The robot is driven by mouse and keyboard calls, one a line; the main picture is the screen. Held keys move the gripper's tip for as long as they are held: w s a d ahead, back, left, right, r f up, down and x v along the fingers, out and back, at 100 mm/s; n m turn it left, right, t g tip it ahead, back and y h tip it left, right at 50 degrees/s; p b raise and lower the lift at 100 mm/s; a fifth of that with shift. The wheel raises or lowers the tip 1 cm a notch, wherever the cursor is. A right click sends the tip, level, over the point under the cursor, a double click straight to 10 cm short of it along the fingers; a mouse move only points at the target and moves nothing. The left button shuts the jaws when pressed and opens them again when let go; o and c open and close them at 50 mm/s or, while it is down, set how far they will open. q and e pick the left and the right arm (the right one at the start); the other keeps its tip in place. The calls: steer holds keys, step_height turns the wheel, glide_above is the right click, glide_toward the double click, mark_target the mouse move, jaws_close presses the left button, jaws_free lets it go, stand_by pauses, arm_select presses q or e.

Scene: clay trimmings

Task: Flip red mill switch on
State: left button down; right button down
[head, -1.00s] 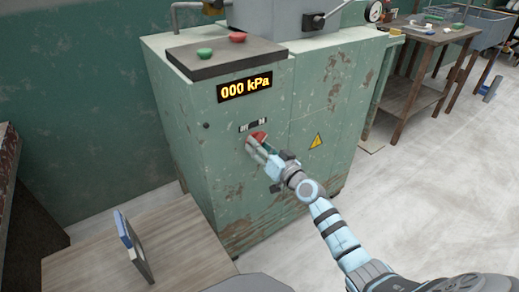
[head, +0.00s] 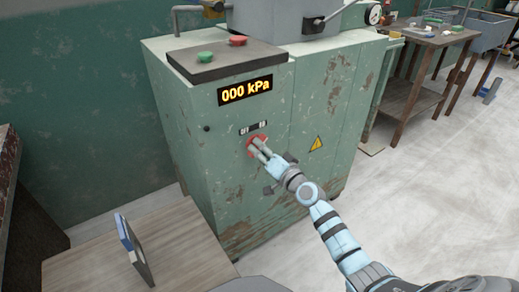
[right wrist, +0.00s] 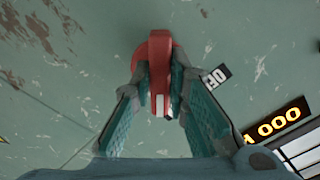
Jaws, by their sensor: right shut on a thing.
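The red mill switch (head: 251,141) is on the front of the green cabinet, under a small OFF/ON label (head: 253,128). My right gripper (head: 262,147) reaches it from the lower right and is shut on its handle. In the right wrist view the red switch (right wrist: 159,62) sits between the two fingertips, and its handle has a white mark at the near end. The OFF end of the label (right wrist: 214,76) shows beside the right finger. Which setting the handle points to, I cannot tell. My left gripper is not in view.
A display (head: 245,90) reading 000 kPa is above the switch. Green (head: 205,57) and red (head: 237,41) buttons sit on the cabinet's dark top panel. A yellow warning sign (head: 317,143) is to the right. A wooden table (head: 190,245) stands at lower left, with open floor at right.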

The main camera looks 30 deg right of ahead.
steer(key=c, duration=1.6)
jaws_free()
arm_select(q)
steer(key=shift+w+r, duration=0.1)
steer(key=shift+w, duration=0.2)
arm_select(e)
steer(key=shift+o, duration=0.2)
steer(key=shift+s, duration=0.15)
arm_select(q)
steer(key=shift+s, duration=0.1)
arm_select(e)
steer(key=s+d, duration=0.1)
steer(key=s, duration=1)
steer(key=shift+s+d, duration=0.3)
steer(key=shift+s, duration=0.05)
